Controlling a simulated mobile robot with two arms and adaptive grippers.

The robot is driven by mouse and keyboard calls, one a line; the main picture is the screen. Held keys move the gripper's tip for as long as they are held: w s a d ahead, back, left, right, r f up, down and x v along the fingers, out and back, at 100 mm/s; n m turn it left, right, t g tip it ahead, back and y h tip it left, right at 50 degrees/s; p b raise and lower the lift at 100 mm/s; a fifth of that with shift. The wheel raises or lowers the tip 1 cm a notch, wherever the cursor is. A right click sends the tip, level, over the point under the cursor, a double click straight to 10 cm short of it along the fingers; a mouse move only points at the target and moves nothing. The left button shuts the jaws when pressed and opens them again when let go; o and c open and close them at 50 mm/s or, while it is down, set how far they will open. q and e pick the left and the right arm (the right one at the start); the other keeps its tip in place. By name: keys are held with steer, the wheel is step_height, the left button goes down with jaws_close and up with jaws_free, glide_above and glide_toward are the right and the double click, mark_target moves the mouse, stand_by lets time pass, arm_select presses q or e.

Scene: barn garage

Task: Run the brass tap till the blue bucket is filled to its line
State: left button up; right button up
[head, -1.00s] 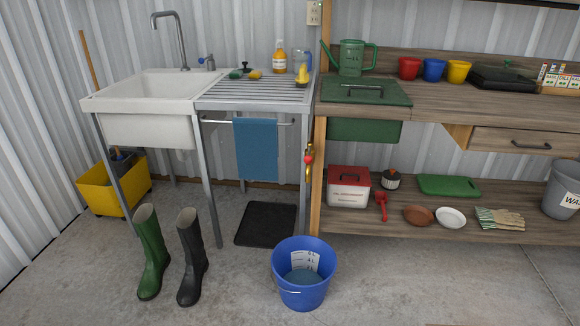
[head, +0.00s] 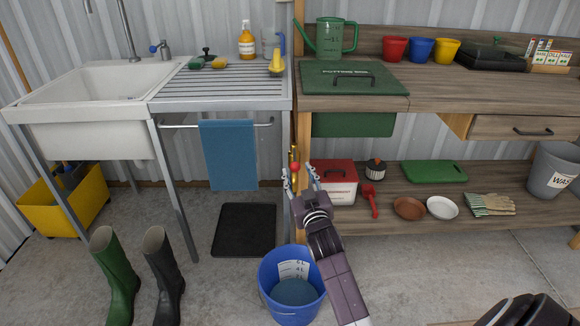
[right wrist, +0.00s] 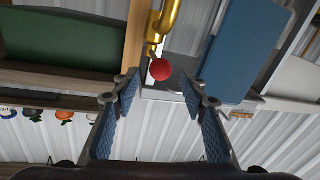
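The brass tap (right wrist: 160,28) with a red ball knob (right wrist: 160,69) is on the post between the sink stand and the workbench; the knob also shows in the head view (head: 296,167). My right gripper (head: 299,174) is open at the tap. In the right wrist view its fingers (right wrist: 160,92) stand either side of the knob, with gaps, and hold nothing. The blue bucket (head: 275,306) stands on the floor below, partly behind my right arm. It holds some water (head: 295,292), below the upper marks of its white scale (head: 293,268). No stream is visible. My left gripper is out of view.
A blue towel (head: 229,155) hangs left of the tap. A red-lidded box (head: 333,188) sits on the low shelf to its right. Green and black boots (head: 117,275) and a black mat (head: 244,230) are left of the bucket.

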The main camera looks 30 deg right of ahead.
mark_target(296, 169)
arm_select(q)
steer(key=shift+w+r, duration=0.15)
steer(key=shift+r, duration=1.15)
arm_select(e)
steer(key=shift+x, duration=2.1)
steer(key=shift+f, duration=0.1)
jaws_close()
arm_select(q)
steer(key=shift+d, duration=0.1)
